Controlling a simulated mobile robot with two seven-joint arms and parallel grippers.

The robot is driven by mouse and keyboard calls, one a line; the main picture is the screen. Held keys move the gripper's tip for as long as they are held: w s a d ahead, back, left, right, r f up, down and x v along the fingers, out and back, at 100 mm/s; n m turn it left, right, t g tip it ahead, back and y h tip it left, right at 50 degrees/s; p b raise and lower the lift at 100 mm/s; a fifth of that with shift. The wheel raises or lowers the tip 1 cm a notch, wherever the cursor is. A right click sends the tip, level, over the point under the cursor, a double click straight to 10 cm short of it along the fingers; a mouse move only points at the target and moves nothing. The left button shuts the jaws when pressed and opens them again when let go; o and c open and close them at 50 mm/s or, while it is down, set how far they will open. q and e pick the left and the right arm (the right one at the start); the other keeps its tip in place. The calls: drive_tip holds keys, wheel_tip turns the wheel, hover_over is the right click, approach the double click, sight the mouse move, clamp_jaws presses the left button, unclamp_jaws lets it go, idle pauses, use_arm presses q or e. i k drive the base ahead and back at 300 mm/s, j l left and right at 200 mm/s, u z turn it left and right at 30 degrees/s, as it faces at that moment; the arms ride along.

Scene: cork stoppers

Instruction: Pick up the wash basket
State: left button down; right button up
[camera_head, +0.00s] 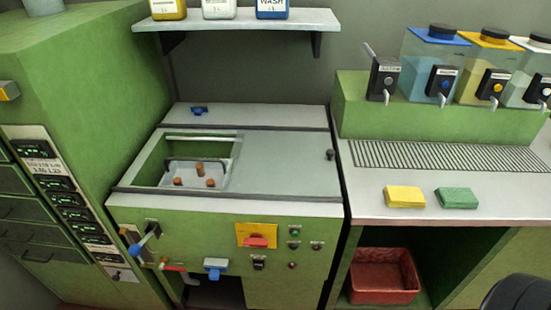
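A grey basket with a thin raised rim or handle (219,163) sits inside the open well of the green washing machine. It looks like the wash basket. Several brown cork stoppers (199,168) show in or at it; its lower part is hidden by the well's walls.
The green machine (215,225) has a grey lid panel (285,165) right of the well and levers, buttons and a yellow plate on its front. A shelf (240,20) with bottles hangs above. At right, a counter holds a yellow sponge (404,197) and green sponge (456,198), with a red tub (383,295) below.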

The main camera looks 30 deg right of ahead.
sight(219, 170)
drive_tip(key=i+j+z, duration=0.1)
drive_tip(key=j, duration=0.25)
drive_tip(key=i+j+z, duration=0.1)
drive_tip(key=j, duration=0.25)
drive_tip(key=i+j+z, duration=0.1)
drive_tip(key=i+j, duration=0.15)
drive_tip(key=j, duration=0.15)
drive_tip(key=i+j+z, duration=0.1)
drive_tip(key=j, duration=0.3)
drive_tip(key=i+j+z, duration=0.1)
drive_tip(key=j, duration=0.3)
drive_tip(key=i+j+z, duration=0.1)
drive_tip(key=j, duration=0.3)
